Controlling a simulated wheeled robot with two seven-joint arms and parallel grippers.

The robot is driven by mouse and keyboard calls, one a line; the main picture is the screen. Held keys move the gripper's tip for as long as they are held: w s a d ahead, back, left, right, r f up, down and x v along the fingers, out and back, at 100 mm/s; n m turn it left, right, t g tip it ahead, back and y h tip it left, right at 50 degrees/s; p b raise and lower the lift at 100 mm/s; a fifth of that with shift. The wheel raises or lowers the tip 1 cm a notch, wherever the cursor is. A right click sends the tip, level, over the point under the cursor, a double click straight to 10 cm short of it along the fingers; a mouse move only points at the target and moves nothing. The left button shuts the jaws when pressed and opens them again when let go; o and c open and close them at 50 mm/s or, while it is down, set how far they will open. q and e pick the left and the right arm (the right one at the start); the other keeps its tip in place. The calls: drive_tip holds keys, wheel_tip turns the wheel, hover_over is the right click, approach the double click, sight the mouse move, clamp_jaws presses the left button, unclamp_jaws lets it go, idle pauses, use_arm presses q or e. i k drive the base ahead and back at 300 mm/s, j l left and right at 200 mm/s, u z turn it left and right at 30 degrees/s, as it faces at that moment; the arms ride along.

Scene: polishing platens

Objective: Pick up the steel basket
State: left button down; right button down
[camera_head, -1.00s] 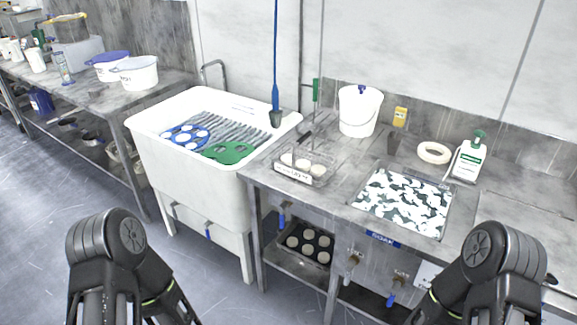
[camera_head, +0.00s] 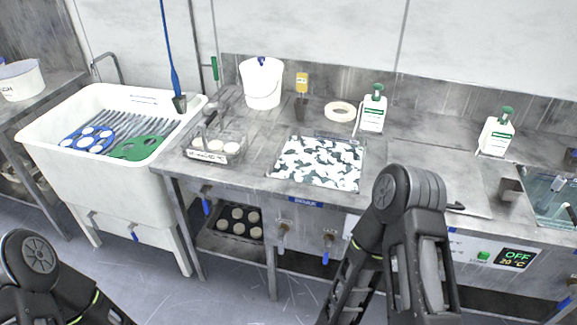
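A small wire-sided steel basket (camera_head: 209,156) stands on the steel bench, just right of the white sink. It holds a few pale round discs and has a white label on its front; a dark upright handle seems to rise at its back left. Parts of both my arms show at the bottom of the head view, the left in the lower left corner and the right at lower centre right. Neither gripper's fingers are in view. Nothing of mine touches the basket.
A white sink (camera_head: 54,160) holds blue and green carriers. Right of the basket are a white bucket (camera_head: 262,84), a patterned sunken basin (camera_head: 318,163), a white ring (camera_head: 340,111) and pump bottles (camera_head: 372,110). Several discs lie in a black tray (camera_head: 236,226) on the shelf below.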

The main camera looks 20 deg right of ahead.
sight(215, 156)
drive_tip(key=i+j+z, duration=0.1)
drive_tip(key=z, duration=1.15)
drive_tip(key=j+z, duration=0.5)
drive_tip(key=j, duration=0.3)
drive_tip(key=k+j+z, duration=0.1)
drive_tip(key=j+z, duration=0.35)
drive_tip(key=j, duration=0.4)
drive_tip(key=k+j, duration=0.1)
drive_tip(key=j, duration=0.75)
drive_tip(key=k+z, duration=0.05)
